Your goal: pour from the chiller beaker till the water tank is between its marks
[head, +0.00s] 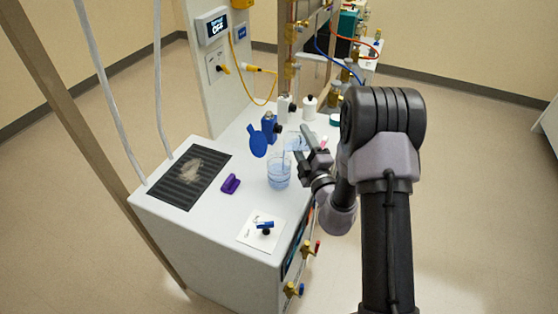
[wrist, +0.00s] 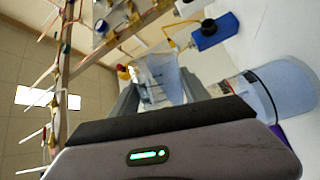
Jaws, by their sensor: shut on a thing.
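My gripper (head: 306,153) is shut on a clear beaker (head: 296,143), which it holds tilted above the white bench top. The beaker also shows between the fingers in the wrist view (wrist: 162,78). The water tank (head: 279,174) is a clear round vessel standing on the bench just below and left of the beaker, with blue water in it. A thin bluish streak shows between the beaker's lip and the tank. In the wrist view the tank (wrist: 284,90) is at the right, with dark and red lines on its wall. I cannot tell how the water level stands against the marks.
White bottles (head: 309,105) stand behind. A white card (head: 261,230) with a blue-handled part is in front.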

